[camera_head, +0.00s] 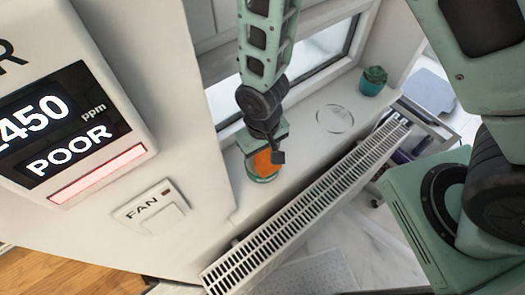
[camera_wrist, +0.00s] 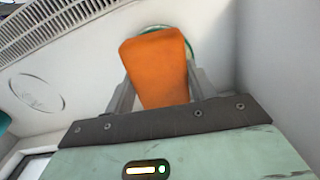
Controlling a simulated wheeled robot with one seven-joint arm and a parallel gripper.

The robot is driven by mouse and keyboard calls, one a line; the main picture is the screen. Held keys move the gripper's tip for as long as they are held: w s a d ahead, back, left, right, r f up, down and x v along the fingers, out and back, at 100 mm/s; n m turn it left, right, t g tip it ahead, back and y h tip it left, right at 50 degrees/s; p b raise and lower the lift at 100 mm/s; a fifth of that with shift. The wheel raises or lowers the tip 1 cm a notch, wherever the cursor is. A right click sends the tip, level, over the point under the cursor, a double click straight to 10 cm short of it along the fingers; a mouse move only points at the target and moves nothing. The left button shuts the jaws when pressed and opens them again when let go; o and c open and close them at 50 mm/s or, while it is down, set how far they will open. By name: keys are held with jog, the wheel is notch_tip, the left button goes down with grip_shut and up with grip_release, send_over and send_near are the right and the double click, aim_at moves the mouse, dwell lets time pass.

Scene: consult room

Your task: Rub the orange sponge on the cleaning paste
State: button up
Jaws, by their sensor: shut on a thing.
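An orange sponge (camera_wrist: 157,65) is held between the two fingers of my gripper (camera_wrist: 160,90) in the wrist view. In the head view the sponge (camera_head: 266,162) hangs below my gripper (camera_head: 266,150) at the left end of the white window sill. A round green-rimmed thing, probably the cleaning paste (camera_head: 262,178), sits on the sill under the sponge. Its green rim (camera_wrist: 193,47) also shows behind the sponge in the wrist view. The sponge hides most of it, so I cannot tell whether the two touch.
A clear round outline (camera_head: 334,118) lies on the sill, with a green potted plant (camera_head: 373,80) at its far end. A white slatted radiator (camera_head: 310,205) runs along the front of the sill. A wall with a fan switch (camera_head: 152,208) and an air monitor (camera_head: 70,120) stands at left.

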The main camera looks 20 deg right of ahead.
aim_at(263, 153)
jog(key=shift+f+b, duration=0.45)
jog(key=shift+f, duration=0.1)
dwell(1.3)
jog(key=shift+r, duration=0.1)
jog(key=shift+r+p, duration=2.75)
jog(key=shift+r, duration=0.75)
jog(key=shift+f, duration=0.2)
notch_tip(263, 153, down, 7)
jog(key=b, duration=0.5)
jog(key=shift+b, duration=0.3)
jog(key=shift+r, duration=0.15)
